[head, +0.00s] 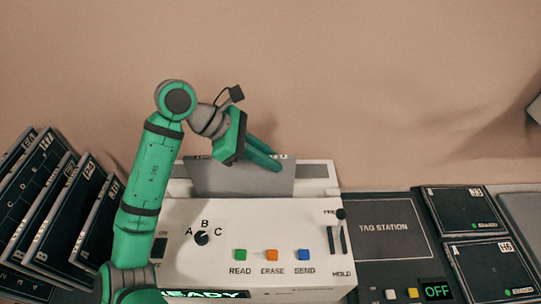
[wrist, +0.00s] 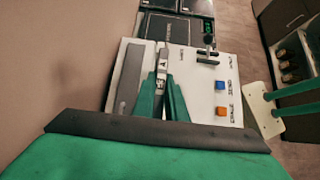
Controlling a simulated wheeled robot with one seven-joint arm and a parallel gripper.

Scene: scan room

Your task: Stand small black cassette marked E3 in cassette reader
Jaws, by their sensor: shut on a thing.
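My gripper (head: 268,162) is over the back of the white cassette reader (head: 200,275), its green fingers shut on the top edge of a thin cassette (head: 235,182). The cassette is upright with a plain grey side towards the head camera. Its lower edge meets the reader's back part; I cannot tell how deep it sits. In the wrist view my gripper (wrist: 161,80) has the cassette's narrow edge (wrist: 162,62) between its fingers. White labels show on that edge, too small to read surely. The reader (wrist: 205,85) lies below, with READ, ERASE and SEND buttons.
Several black cassettes (head: 55,215) lean in a row at the left. A dark tag station (head: 390,230) stands right of the reader, with flat cassettes (head: 462,208) beyond it. A lever and HOLD slots (head: 337,238) are at the reader's right. The wall is close behind.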

